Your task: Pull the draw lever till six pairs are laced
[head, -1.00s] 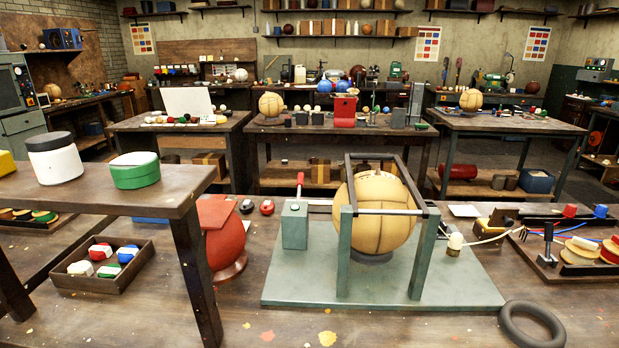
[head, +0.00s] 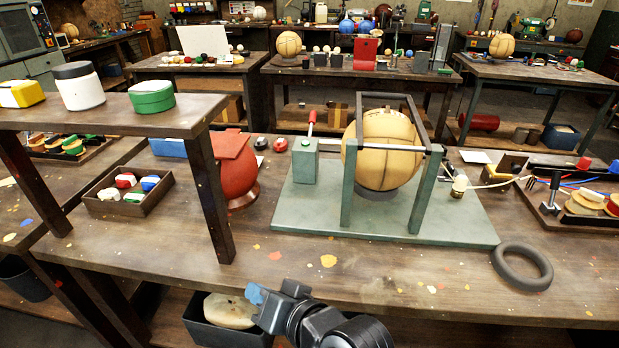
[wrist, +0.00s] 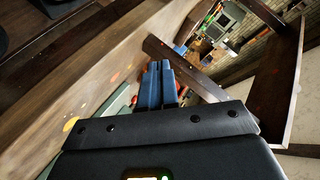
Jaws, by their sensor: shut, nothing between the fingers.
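The draw lever has a red grip (head: 312,117) on a thin stem and stands upright from a green box (head: 305,162) at the left of a green base plate (head: 300,212). A tan stitched ball (head: 384,165) sits on a dark stand inside a green frame (head: 348,190), right of the lever. The laced pairs cannot be counted from here. My gripper (head: 255,293) is low at the bench's front edge, well below and in front of the lever. Its blue fingers (wrist: 161,84) lie together in the wrist view, shut and empty.
A raised shelf (head: 120,115) with lidded pots stands at left, its leg near the red ball (head: 235,170). A dark ring (head: 522,267) lies front right. A cord (head: 490,185) runs right from the plate. The bench front centre is mostly clear.

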